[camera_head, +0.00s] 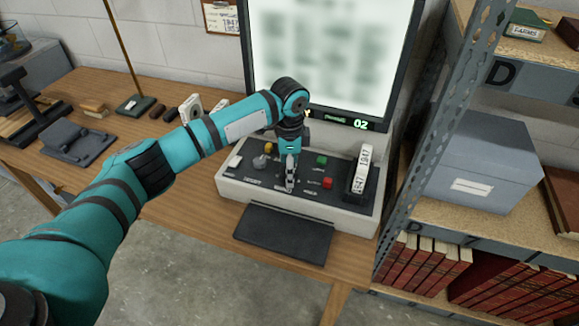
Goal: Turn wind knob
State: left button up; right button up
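The reader's sloped control panel (341,197) lies in front of the lit screen (330,50). My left gripper (290,184) points down over the middle of this panel, its fingertips at or just above the surface. The fingers look narrow from here, and I cannot tell whether they are apart or closed on something. A wind knob is not clearly visible; the gripper covers that part of the panel. A grey round knob (260,162) stands to the left of the gripper. A green button (321,160) and a red button (327,183) are to its right. My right gripper is not in view.
A dark flat plate (284,234) projects in front of the reader. A metal shelf post (440,140) and a grey box (484,163) are to the right. Small items stand on the wooden table (190,215) to the left.

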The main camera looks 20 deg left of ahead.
pick_arm(q)
jog(key=c, duration=1.2)
jog(key=shift+o, duration=0.2)
jog(key=shift+r+n+p, duration=0.2)
jog(key=shift+n+p, duration=0.2)
jog(key=shift+p, duration=0.5)
jog(key=n+p, duration=0.6)
jog(key=p, duration=0.3)
jog(key=shift+r+n, duration=0.1)
jog(key=shift+n, duration=0.2)
jog(key=n+p, duration=0.2)
jog(key=shift+w+n+p, duration=0.1)
jog(key=shift+n+p, duration=0.3)
jog(key=shift+a+f+n+p, duration=0.1)
jog(key=shift+f+n+p, duration=0.1)
jog(key=shift+n+p, duration=0.45)
jog(key=shift+n, duration=0.25)
jog(key=o, duration=1.2)
jog(key=shift+c, duration=0.2)
